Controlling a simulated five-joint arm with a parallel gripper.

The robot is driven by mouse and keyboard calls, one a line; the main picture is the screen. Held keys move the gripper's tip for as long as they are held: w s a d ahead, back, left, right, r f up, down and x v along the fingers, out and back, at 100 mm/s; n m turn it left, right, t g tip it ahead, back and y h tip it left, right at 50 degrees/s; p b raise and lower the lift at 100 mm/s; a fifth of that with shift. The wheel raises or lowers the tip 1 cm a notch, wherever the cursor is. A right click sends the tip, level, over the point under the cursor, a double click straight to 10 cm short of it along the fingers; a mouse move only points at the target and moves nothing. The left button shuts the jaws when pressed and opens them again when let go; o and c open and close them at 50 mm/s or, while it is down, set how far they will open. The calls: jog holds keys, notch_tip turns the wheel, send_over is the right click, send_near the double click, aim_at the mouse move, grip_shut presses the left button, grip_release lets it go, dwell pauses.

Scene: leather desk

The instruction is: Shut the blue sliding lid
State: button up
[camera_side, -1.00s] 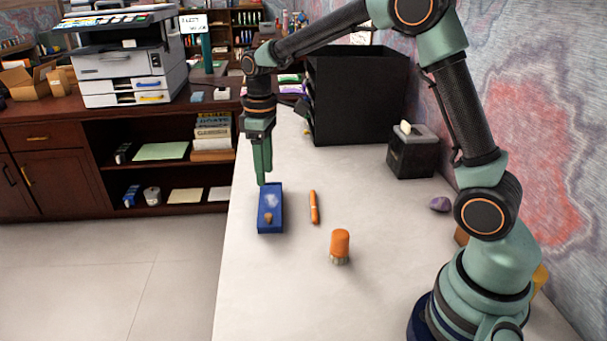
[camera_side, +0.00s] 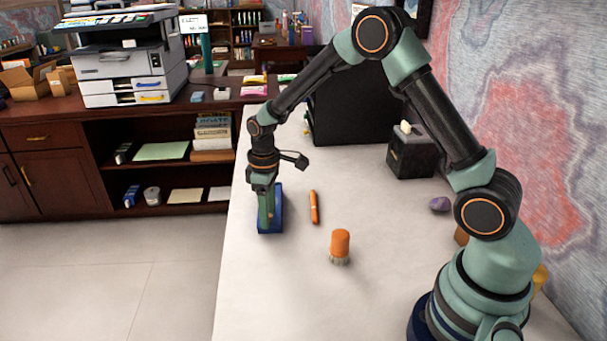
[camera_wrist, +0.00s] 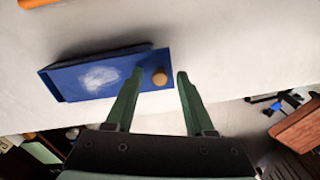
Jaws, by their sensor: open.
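The blue box with its sliding lid (camera_side: 278,205) lies on the pale desk at the left edge in the side view. In the wrist view the blue lid (camera_wrist: 122,68) has a whitish patch and a round tan knob (camera_wrist: 160,77) near its right end. My gripper (camera_wrist: 160,72) is open, with one fingertip on each side of the knob and gaps to both. In the side view my gripper (camera_side: 266,226) is low over the near end of the box and hides the knob and part of the lid. How far the lid is open is unclear.
An orange pen (camera_side: 314,207) lies just right of the box. A black holder (camera_side: 411,155), a purple stone (camera_side: 440,204) and a large black organizer (camera_side: 352,108) stand farther off. The desk's left edge is close to the box.

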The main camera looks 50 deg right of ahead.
grip_shut()
dwell(1.4)
